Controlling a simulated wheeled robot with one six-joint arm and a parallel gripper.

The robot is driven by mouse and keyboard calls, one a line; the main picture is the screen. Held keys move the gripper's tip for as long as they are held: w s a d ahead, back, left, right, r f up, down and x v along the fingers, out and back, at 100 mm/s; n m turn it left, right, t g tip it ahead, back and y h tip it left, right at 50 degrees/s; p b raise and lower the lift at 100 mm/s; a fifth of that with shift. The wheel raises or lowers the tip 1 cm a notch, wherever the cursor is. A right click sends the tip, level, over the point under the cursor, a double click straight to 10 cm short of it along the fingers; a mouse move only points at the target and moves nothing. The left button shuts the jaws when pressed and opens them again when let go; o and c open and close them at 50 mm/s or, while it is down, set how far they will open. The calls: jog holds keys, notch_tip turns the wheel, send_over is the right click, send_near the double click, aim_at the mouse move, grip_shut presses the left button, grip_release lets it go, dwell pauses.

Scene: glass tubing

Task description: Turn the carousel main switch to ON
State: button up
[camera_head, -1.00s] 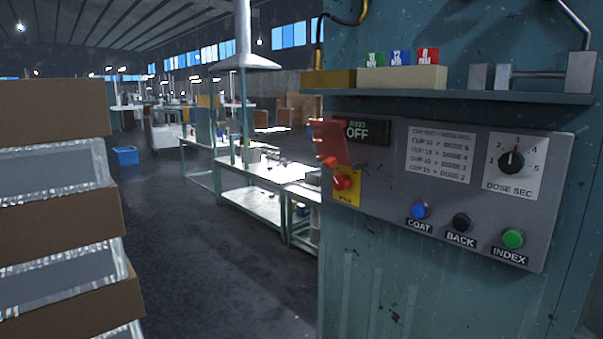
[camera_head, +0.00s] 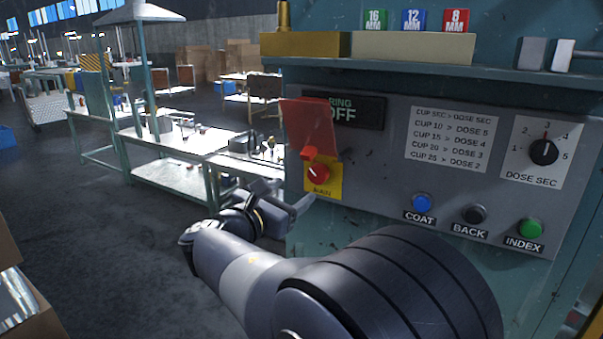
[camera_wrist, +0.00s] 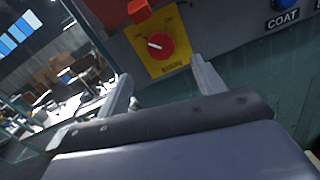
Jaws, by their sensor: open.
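The carousel main switch (camera_head: 318,173) is a red round knob on a yellow plate (camera_head: 334,186) at the lower left of the grey control panel. A red cover flap (camera_head: 308,128) stands above the knob, leaving it uncovered. In the wrist view the red knob (camera_wrist: 158,46) shows a white pointer mark angled to the upper left. My gripper (camera_wrist: 163,82) is open and empty. Its two fingers sit below the knob in that view, one to each side, apart from it. In the head view my gripper (camera_head: 300,202) is just below and left of the switch, partly hidden by my wrist.
Blue COAT (camera_head: 422,203), black BACK (camera_head: 473,214) and green INDEX (camera_head: 530,229) buttons and the dose dial (camera_head: 544,152) are to the right. A shelf (camera_head: 430,68) juts out above the panel. Open floor lies left.

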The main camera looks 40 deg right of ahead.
aim_at(315, 177)
jog(key=p+x, duration=0.1)
jog(key=x, duration=0.9)
jog(key=shift+p, duration=0.35)
jog(key=shift+a, duration=0.1)
jog(key=shift+c, duration=0.2)
jog(key=c, duration=1)
jog(key=shift+o, duration=0.2)
jog(key=shift+f, duration=0.1)
